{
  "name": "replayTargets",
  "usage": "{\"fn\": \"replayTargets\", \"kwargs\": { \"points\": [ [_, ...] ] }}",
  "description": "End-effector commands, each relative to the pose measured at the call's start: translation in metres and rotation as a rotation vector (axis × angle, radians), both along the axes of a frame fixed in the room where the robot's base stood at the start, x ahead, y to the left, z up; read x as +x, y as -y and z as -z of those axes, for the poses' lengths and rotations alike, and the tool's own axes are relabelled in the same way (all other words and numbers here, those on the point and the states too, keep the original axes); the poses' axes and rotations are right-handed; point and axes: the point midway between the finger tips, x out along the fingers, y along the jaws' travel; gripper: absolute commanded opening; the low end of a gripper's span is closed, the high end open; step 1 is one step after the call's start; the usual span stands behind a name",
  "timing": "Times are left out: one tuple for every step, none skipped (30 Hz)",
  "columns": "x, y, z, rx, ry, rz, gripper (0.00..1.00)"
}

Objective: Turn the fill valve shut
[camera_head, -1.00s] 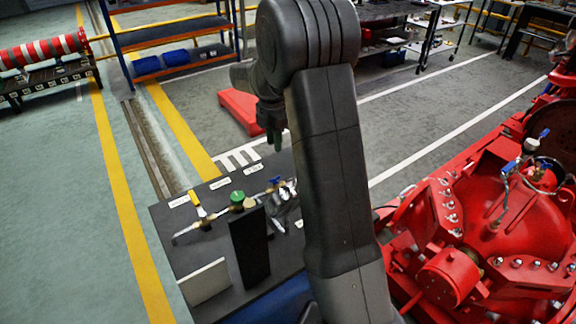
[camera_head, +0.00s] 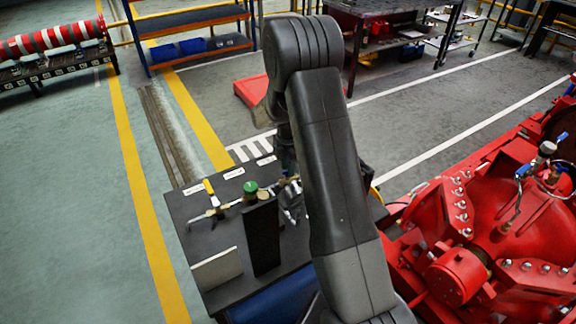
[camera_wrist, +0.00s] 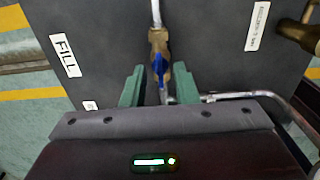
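The fill valve (camera_wrist: 157,42) shows in the wrist view as a brass body on a pale pipe, with a blue lever (camera_wrist: 159,72) lying roughly in line with the pipe. A "FILL" label (camera_wrist: 65,57) is on the dark panel to its left. My gripper (camera_wrist: 159,78) is open, with one green finger on each side of the blue lever. Gaps show between the lever and both fingers; the depth between them is hard to tell. In the head view my arm hides the gripper and most of this valve.
In the head view, a yellow-handled valve (camera_head: 210,190) and a green knob (camera_head: 250,187) are on the dark bench (camera_head: 190,225), left of my arm. A black upright block (camera_head: 263,238) and a pale plate (camera_head: 217,269) stand in front. Red machinery (camera_head: 470,245) is to the right.

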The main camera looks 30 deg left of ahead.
Motion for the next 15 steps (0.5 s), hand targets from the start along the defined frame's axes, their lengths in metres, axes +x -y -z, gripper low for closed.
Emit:
{"fn": "replayTargets", "kwargs": {
  "points": [
    [0.0,0.0,0.0001,0.0,0.0,0.0,0.27],
    [0.0,0.0,0.0,0.0,0.0,0.0,0.27],
    [0.0,0.0,0.0,0.0,0.0,0.0,0.27],
    [0.0,0.0,-0.0001,0.0,0.0,0.0,0.27],
    [0.0,0.0001,-0.0001,0.0,0.0,0.0,0.25],
    [0.0,0.0001,-0.0001,0.0,0.0,0.0,0.17],
    [0.0,0.0001,-0.0002,0.0,0.0,0.0,0.11],
    [0.0,0.0001,-0.0002,0.0,0.0,0.0,0.05],
    [0.0,0.0001,-0.0003,0.0,0.0,0.0,0.0],
    [0.0,0.0001,-0.0003,0.0,0.0,0.0,0.0],
    [0.0,0.0,-0.0003,0.0,0.0,0.0,0.0],
    [0.0,0.0,-0.0003,0.0,0.0,0.0,0.0],
    [0.0,0.0,-0.0004,0.0,0.0,0.0,0.0],
    [0.0,0.0,-0.0004,0.0,0.0,0.0,0.0],
    [0.0,0.0,-0.0003,0.0,0.0,0.001,0.0]
  ]
}}
